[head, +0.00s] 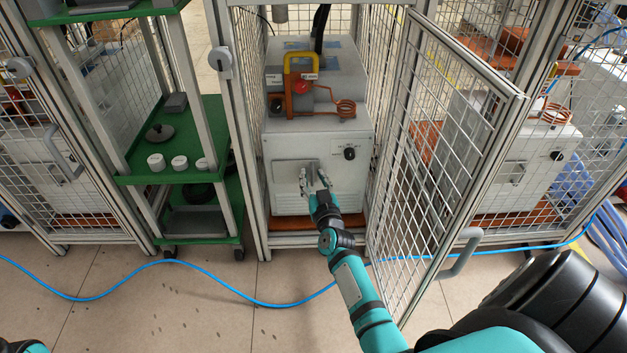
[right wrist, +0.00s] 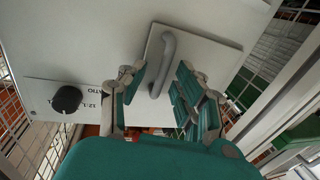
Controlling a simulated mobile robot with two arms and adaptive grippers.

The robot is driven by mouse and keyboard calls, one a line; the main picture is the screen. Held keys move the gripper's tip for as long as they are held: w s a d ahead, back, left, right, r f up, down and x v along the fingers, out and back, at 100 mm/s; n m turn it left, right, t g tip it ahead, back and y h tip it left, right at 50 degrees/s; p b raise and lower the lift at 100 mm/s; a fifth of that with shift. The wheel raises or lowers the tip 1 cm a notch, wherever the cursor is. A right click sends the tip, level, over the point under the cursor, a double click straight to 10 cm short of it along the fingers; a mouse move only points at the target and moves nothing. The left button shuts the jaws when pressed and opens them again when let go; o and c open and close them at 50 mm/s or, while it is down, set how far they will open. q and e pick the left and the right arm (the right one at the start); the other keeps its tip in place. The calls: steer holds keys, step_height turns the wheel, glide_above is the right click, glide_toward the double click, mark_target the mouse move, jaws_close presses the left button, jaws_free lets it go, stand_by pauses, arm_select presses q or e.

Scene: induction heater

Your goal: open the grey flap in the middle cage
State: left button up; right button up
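The grey flap (head: 286,171) is a flat plate on the front of the white heater box in the middle cage. It appears to lie against the box front. In the right wrist view the flap (right wrist: 208,54) carries a grey bar handle (right wrist: 163,64). My right gripper (head: 316,182) reaches through the open cage door to the flap. In the right wrist view the right gripper (right wrist: 162,84) is open, with one finger on each side of the handle and gaps visible. My left gripper is not in view.
The middle cage's mesh door (head: 437,140) stands open to the right of my right arm. A black knob (head: 349,153) sits right of the flap. A copper coil (head: 345,109) is on top of the heater. A green shelf cart (head: 168,176) stands left. A blue hose (head: 215,291) crosses the floor.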

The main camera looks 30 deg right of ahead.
jaws_close()
stand_by(0.5)
